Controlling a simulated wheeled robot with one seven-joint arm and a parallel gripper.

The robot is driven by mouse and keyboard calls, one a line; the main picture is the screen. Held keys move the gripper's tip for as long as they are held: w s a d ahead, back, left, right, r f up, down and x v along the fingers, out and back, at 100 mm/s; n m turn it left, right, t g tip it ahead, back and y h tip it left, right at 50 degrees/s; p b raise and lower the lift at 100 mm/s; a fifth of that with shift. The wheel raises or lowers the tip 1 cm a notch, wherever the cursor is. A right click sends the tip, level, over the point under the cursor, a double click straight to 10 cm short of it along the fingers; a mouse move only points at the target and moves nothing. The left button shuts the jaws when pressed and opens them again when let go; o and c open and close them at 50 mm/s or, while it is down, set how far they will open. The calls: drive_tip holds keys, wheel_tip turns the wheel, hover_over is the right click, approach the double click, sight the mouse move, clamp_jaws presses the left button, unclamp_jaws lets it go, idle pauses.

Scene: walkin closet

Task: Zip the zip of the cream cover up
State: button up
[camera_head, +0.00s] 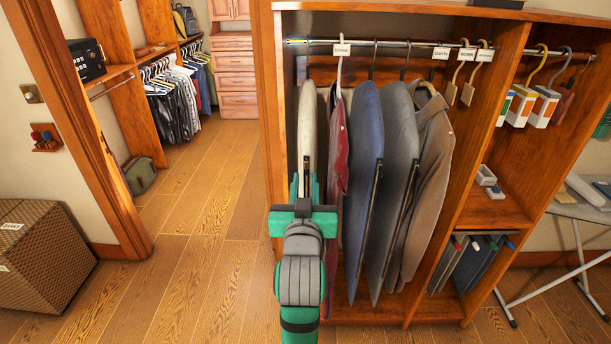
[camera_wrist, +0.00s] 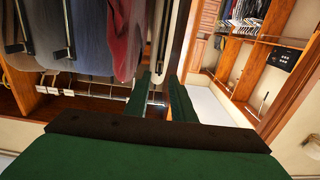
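The cream cover (camera_head: 307,117) hangs at the left end of the closet rod, its narrow front edge toward me. A dark zip strip (camera_head: 306,170) runs down that edge. The slider itself is too small to make out. My gripper (camera_head: 305,188) is upright in front of the cover's lower half, with one green finger on each side of the strip. In the wrist view my gripper (camera_wrist: 162,80) shows a gap between its fingers. The cream cover (camera_wrist: 158,35) shows as a pale strip beyond the fingertips. I cannot tell whether the fingers touch it.
A red garment (camera_head: 335,150) hangs close right of the cover. Blue (camera_head: 363,150) and grey (camera_head: 399,150) covers and a brown coat (camera_head: 431,170) follow. The wooden closet side (camera_head: 266,120) stands close on the left. Open floor (camera_head: 200,240) lies left, with a wicker box (camera_head: 40,255) farther off.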

drive_tip(key=s, duration=0.6)
drive_tip(key=shift+s+a, duration=0.15)
drive_tip(key=shift+s, duration=0.15)
drive_tip(key=shift+a, duration=0.1)
